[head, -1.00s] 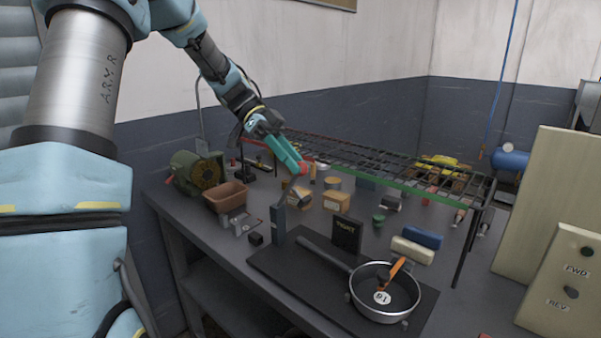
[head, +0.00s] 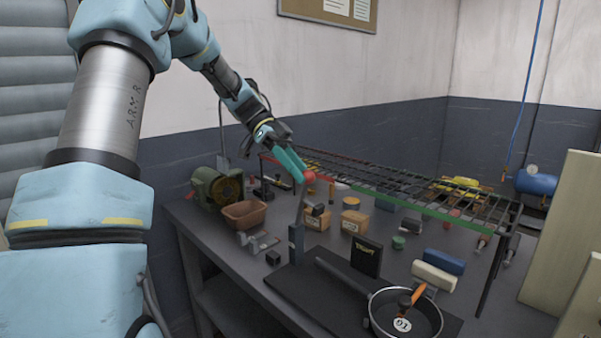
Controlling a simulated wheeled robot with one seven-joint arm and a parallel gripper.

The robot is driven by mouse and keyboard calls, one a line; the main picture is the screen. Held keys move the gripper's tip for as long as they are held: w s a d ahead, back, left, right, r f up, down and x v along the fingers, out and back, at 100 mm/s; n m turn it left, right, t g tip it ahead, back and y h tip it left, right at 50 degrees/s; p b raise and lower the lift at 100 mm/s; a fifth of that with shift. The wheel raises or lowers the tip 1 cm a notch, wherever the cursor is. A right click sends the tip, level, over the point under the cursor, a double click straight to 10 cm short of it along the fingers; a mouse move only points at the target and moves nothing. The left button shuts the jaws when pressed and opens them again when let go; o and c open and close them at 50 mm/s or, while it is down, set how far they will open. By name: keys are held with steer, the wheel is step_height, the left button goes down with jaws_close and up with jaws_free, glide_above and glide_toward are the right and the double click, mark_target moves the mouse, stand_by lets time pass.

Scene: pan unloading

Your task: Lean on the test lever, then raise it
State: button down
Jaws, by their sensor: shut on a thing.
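The test lever is a grey post (head: 296,242) with a thin grey arm (head: 301,206) and a red knob (head: 310,177) on top. It stands at the left end of a dark board (head: 285,283). The lever arm is close to upright, leaning slightly right. My gripper (head: 304,174), with teal fingers, is shut on the red knob, coming in from the upper left. The fingers partly hide the knob. On the board, right of the lever, a pan (head: 436,318) lies with its handle toward the post. An orange-and-dark tool (head: 411,298) and a round white label (head: 402,324) show inside it.
A wire rack (head: 400,187) with a green front edge stands behind the lever. A black sign (head: 367,257) stands behind the pan handle. A brown bin (head: 245,213) and green motor (head: 214,188) are left. Boxes (head: 355,221) and blue and cream blocks (head: 434,275) crowd the bench.

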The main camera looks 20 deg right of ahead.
steer(key=c, duration=0.8)
jaws_free()
steer(key=shift+w+f, duration=0.25)
steer(key=shift+f, duration=0.15)
steer(key=shift+c, duration=0.2)
steer(key=o, duration=0.3)
steer(key=shift+s+r, duration=0.1)
steer(key=shift+r, duration=0.05)
steer(key=shift+o, duration=0.2)
steer(key=b+v, duration=0.2)
steer(key=v, duration=0.8)
steer(key=shift+w+a+r, duration=0.15)
steer(key=shift+w+r, duration=0.1)
steer(key=s+a+f+n+t+y, duration=0.1)
steer(key=s+a+f+n+t, duration=0.15)
steer(key=f+n, duration=0.4)
steer(key=s+a+f+n+t+y, duration=0.1)
steer(key=s+a+f+n+t, duration=0.2)
steer(key=f+n, duration=0.35)
steer(key=s+a+f+n+t+y, duration=0.1)
steer(key=s+a+f+n+t, duration=0.2)
steer(key=a+n, duration=0.3)
steer(key=s+a+f+n+t+y, duration=0.2)
steer(key=s+a+f+n, duration=0.3)
steer(key=a, duration=0.3)
steer(key=shift+s+a+n+t, duration=0.2)
steer(key=shift+s+n+t, duration=0.25)
steer(key=shift+s, duration=0.4)
